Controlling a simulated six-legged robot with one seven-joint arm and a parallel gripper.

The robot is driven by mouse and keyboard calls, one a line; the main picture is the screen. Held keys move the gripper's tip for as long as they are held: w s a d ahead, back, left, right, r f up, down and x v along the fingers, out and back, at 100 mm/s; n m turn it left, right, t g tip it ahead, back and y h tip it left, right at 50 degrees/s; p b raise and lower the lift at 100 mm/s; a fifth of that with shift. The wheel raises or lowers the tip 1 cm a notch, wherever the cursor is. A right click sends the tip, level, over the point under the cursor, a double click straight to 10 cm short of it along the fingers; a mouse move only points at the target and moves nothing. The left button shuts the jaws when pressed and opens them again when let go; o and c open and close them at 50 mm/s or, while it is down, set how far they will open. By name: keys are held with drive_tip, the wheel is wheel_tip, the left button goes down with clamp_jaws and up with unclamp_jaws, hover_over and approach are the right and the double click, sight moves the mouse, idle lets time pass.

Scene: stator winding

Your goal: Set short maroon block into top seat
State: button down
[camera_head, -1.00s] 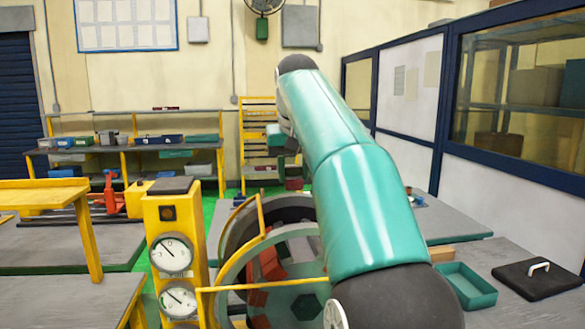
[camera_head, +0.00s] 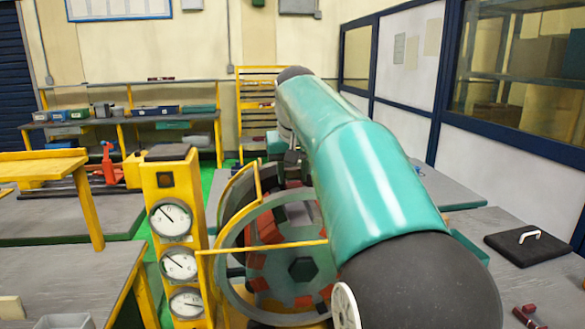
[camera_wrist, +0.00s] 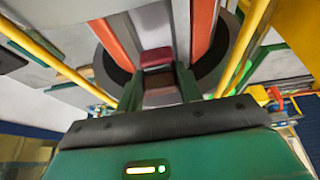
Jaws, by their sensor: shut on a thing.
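My gripper (camera_wrist: 160,88) is shut on the short maroon block (camera_wrist: 157,58), which sits between the two green fingers in the wrist view. Beyond the block lies the stator, with long orange-red bars (camera_wrist: 203,30) on both sides of a pale gap and a dark ring around them. In the head view the stator ring (camera_head: 224,270) stands upright, with several red blocks (camera_head: 268,230) around a dark hexagonal hub (camera_head: 302,270).
A yellow post with gauges (camera_head: 172,220) stands left of the stator, and a thin yellow bar (camera_head: 262,248) crosses the ring's front. Yellow rails (camera_wrist: 250,40) run close beside my gripper. A grey bench (camera_head: 500,270) with a black lidded plate (camera_head: 527,243) is at right.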

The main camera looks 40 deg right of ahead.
sight(293, 180)
idle(0.4)
drive_tip(key=shift+f, duration=1.4)
drive_tip(key=shift+f, duration=0.3)
drive_tip(key=c, duration=0.9)
unclamp_jaws()
drive_tip(key=shift+o, duration=0.2)
drive_tip(key=v, duration=1.3)
drive_tip(key=shift+r, duration=0.35)
